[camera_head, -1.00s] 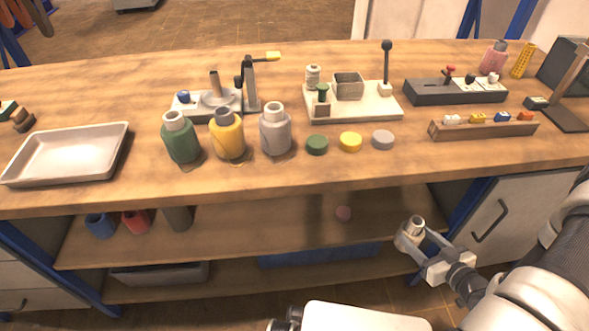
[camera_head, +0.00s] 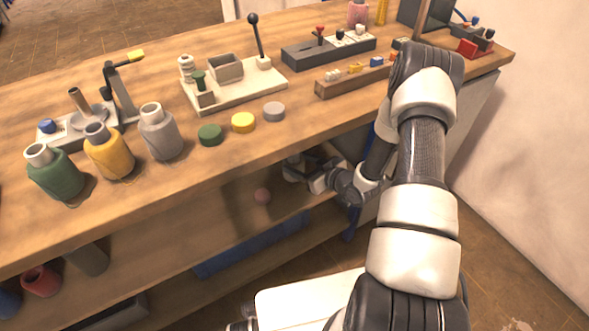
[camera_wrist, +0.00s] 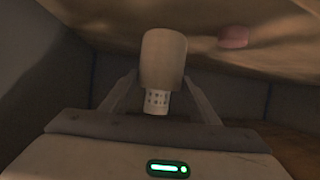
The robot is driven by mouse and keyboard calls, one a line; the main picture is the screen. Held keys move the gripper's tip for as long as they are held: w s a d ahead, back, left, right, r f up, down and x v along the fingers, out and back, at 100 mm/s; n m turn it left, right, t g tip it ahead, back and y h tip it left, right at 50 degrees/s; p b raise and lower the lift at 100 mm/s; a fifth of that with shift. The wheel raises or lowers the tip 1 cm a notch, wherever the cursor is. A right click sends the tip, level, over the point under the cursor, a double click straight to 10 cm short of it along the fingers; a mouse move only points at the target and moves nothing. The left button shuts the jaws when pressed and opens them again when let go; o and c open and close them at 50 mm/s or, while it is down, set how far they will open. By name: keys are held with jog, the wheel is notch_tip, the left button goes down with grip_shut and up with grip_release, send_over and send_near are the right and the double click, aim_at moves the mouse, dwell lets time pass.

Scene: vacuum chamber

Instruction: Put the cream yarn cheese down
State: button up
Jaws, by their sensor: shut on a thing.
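The cream yarn cheese (camera_wrist: 163,58), a pale cylinder on a perforated white tube, is between the fingers of my gripper (camera_wrist: 160,92) in the wrist view. My gripper is shut on its tube end. In the head view my gripper (camera_head: 300,170) is in shadow below the front edge of the bench top, over the right part of the shelf (camera_head: 225,215). The cheese is too dark to make out there. I cannot tell whether it touches the shelf.
A small pink object (camera_head: 262,195) lies on the shelf left of my gripper and also shows in the wrist view (camera_wrist: 233,37). Red (camera_head: 40,280) and grey (camera_head: 88,260) cylinders are at the shelf's left. The bench top (camera_head: 225,165) overhangs the shelf. Shelf middle looks clear.

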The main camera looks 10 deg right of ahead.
aim_at(302, 170)
jog(key=shift+w+a, duration=0.25)
jog(key=shift+w, duration=0.25)
jog(key=shift+w+a, duration=0.25)
jog(key=shift+w, duration=0.2)
jog(key=shift+w+a+f+b, duration=0.1)
jog(key=shift+w+f+b, duration=0.05)
jog(key=shift+f+b, duration=0.7)
jog(key=shift+f, duration=0.85)
jog(key=shift+f, duration=0.1)
jog(key=o, duration=1.3)
jog(key=shift+f, duration=0.1)
jog(key=shift+s+d+r, duration=0.2)
jog(key=shift+r, duration=0.1)
jog(key=p+v, duration=0.2)
jog(key=v, duration=0.9)
jog(key=shift+s+d+p, duration=0.2)
jog(key=shift+s+p, duration=0.1)
jog(key=shift+p, duration=0.1)
